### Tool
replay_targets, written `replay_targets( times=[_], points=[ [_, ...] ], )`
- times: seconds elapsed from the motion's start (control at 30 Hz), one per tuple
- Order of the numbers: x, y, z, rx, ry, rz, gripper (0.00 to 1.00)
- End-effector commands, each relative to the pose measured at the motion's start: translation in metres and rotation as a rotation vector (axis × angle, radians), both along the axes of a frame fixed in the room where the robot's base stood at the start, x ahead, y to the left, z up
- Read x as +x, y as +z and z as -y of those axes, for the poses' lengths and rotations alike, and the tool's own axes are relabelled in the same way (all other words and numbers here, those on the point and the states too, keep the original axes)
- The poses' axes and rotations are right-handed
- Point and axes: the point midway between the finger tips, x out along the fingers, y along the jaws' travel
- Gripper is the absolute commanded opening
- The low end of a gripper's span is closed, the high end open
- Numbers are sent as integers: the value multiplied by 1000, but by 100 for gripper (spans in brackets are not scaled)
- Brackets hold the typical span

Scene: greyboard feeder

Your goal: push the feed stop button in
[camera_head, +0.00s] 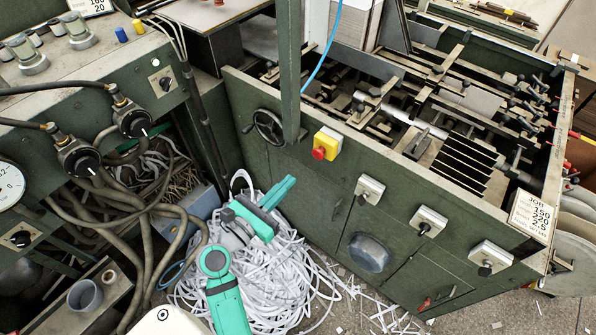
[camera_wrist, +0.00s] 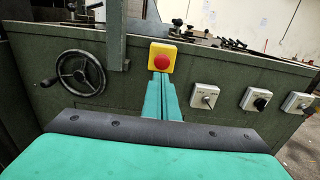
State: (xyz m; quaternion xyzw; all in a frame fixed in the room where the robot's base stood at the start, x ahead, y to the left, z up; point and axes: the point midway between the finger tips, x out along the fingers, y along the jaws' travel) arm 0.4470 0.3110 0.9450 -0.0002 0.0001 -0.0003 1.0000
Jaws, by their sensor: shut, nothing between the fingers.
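The feed stop button is a red knob (camera_head: 319,153) on a yellow box (camera_head: 330,142), fixed to the green machine's front panel near its top edge. In the wrist view the red button (camera_wrist: 161,62) and yellow box (camera_wrist: 163,53) sit straight beyond my fingertips. My gripper (camera_head: 290,181) is shut and empty, its teal fingers pointing up and right toward the box. In the head view a gap shows between the fingertips and the button. In the wrist view the fingertips (camera_wrist: 161,76) overlap the box's lower edge, and contact cannot be told there.
A handwheel (camera_head: 268,126) is left of the button, beside a green post (camera_head: 289,70). Switch boxes (camera_head: 369,189) run along the panel to the right. White paper strips (camera_head: 265,285) lie heaped on the floor below my arm. A hose-covered console (camera_head: 100,60) stands at left.

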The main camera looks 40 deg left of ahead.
Motion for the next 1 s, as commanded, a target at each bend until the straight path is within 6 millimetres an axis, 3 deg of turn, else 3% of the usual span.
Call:
replay_targets(
  times=[0.1, 0.3, 1.0],
  points=[
    [-19, -1, 0, 1, 1, -2, 0],
    [-35, 0, 0, 1, 1, -1, 0],
    [-37, 0, 3, -9, -5, 3, 0]
  ],
)
